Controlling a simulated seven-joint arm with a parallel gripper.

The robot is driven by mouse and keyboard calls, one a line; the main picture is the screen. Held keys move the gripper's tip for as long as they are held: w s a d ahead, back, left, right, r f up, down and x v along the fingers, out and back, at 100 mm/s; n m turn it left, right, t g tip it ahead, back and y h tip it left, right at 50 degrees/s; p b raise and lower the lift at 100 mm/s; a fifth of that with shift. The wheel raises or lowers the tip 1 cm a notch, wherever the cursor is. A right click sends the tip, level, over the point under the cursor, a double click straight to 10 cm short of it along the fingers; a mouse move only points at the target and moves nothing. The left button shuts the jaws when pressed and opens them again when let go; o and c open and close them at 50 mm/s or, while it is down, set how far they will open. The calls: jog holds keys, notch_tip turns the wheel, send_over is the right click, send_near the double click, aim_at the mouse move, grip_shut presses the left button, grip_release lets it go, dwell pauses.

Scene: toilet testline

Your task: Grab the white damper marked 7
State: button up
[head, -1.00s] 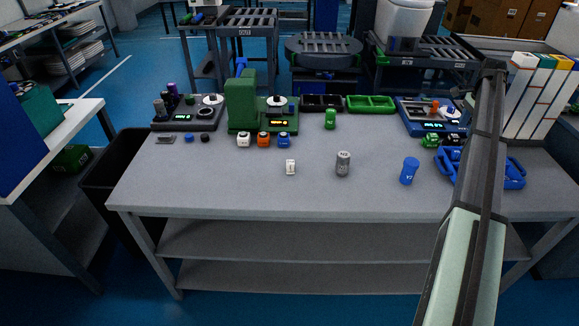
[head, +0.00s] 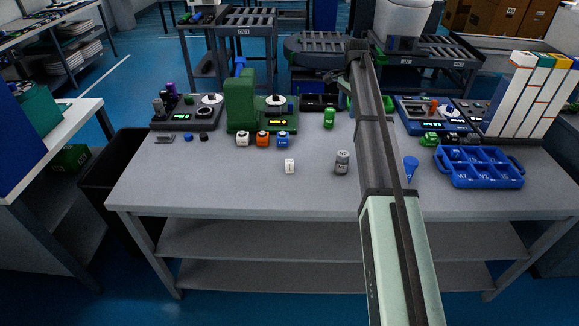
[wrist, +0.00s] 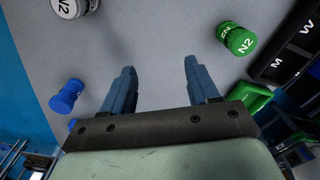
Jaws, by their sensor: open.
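A small white piece (head: 290,166) with a dark mark stands on the grey table, left of a grey cylinder (head: 342,162). A white block (head: 243,139) sits farther back, left of an orange block (head: 262,139). The marks on both white pieces are too small to read, so I cannot tell which bears the 7. My gripper (wrist: 158,76) is open in the wrist view, with nothing between its fingers. Neither white piece shows in that view. In the head view my gripper cannot be made out; my arm crosses the table right of the grey cylinder.
A blue bottle (head: 411,168) is partly hidden by my arm, near a blue rack (head: 480,168). A green bottle (head: 329,118) stands toward the back; it shows in the wrist view (wrist: 238,40). A green machine (head: 240,102) stands behind the blocks. The front left of the table is clear.

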jog(key=s+a+n, duration=0.1)
jog(key=s+a, duration=0.2)
jog(key=a, duration=0.6)
jog(key=s+a+n, duration=0.1)
jog(key=s+a, duration=0.3)
jog(key=a, duration=0.4)
jog(key=m, duration=0.6)
send_over(290, 161)
jog(key=f, duration=0.9)
jog(key=shift+s+a, duration=0.2)
jog(key=shift+w+d+f, duration=0.1)
jog(key=shift+f, duration=1.25)
jog(key=shift+w+d+f, duration=0.1)
jog(key=shift+f, duration=1.25)
jog(key=shift+c, duration=0.2)
jog(key=c, duration=1)
